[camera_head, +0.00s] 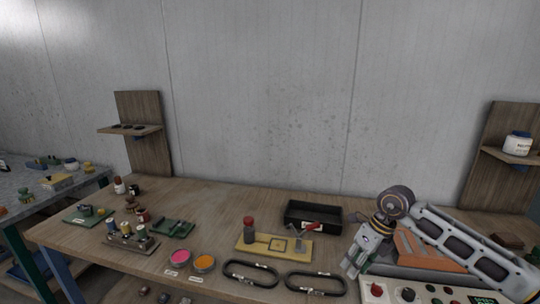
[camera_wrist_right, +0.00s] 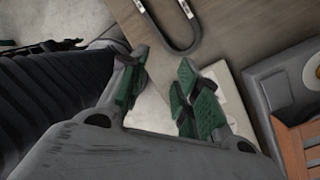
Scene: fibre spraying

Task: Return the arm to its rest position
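My right arm comes in from the right in the head view, bent at a dark round joint. My right gripper (camera_head: 352,266) hangs low over the front right part of the wooden table (camera_head: 205,204), beside the control panel. In the right wrist view the gripper (camera_wrist_right: 163,92) has its two green-padded fingers apart, with nothing between them. My left gripper is not in view.
A control panel with buttons (camera_head: 407,294) is close to the right gripper. Two black loops (camera_head: 250,283) (camera_head: 316,292) lie to its left. A black tray (camera_head: 312,207) and a yellow board (camera_head: 270,254) lie farther in. Wooden shelves (camera_head: 135,129) (camera_head: 512,156) stand at both sides.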

